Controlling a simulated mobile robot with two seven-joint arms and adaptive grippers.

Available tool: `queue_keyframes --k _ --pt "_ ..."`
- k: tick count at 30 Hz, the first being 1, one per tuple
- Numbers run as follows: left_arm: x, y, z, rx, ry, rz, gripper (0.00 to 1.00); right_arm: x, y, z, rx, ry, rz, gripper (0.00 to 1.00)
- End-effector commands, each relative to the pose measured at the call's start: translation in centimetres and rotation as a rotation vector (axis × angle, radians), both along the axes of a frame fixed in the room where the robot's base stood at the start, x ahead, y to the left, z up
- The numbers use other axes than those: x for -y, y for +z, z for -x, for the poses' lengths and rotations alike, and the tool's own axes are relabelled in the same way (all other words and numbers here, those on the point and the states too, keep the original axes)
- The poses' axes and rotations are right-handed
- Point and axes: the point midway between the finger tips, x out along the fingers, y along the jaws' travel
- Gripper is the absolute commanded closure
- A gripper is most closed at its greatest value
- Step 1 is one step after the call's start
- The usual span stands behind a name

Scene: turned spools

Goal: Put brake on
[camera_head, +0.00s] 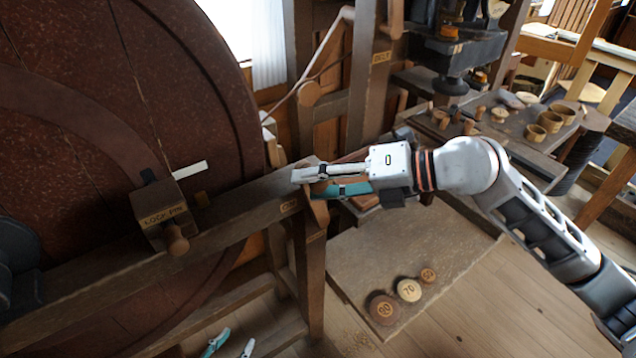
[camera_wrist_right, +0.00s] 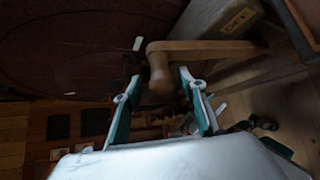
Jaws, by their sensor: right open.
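A wooden lever with a rounded knob (camera_wrist_right: 158,72) shows in the right wrist view; its bar runs right, below a small label that is hard to read. In the head view, part of the wooden lever (camera_head: 319,208) shows at the end of the beam, just under my right gripper (camera_head: 308,183). My right gripper also shows in the wrist view (camera_wrist_right: 160,84), open, with its fingertips on either side of the knob. Whether they touch it I cannot tell. My left gripper (camera_head: 236,338) is low at the bottom edge of the head view, its fingertips apart and empty.
A large dark red wheel (camera_head: 110,90) fills the left. A box marked LOCK PIN (camera_head: 160,212) with a knob sits on the beam (camera_head: 245,205). A post marked BELT (camera_head: 364,90) stands behind. Round numbered weights (camera_head: 409,290) lie on a low board. Turned cups (camera_head: 550,121) stand on a bench.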

Motion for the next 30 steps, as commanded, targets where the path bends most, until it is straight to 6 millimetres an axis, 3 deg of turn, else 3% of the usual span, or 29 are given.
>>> queue_keyframes --k 11,24,30 --pt "-0.1 -0.1 0.2 -0.003 -0.001 -0.003 0.62 1.0 0.2 0.0 0.002 -0.004 0.004 0.59" --pt "0.0 -0.1 0.1 -0.002 0.000 -0.001 0.62 8.4 3.2 1.9 0.001 -0.004 0.005 0.59" --pt "0.0 -0.1 0.1 -0.002 0.000 -0.001 0.62 10.4 4.1 2.4 0.001 -0.003 0.002 0.59"
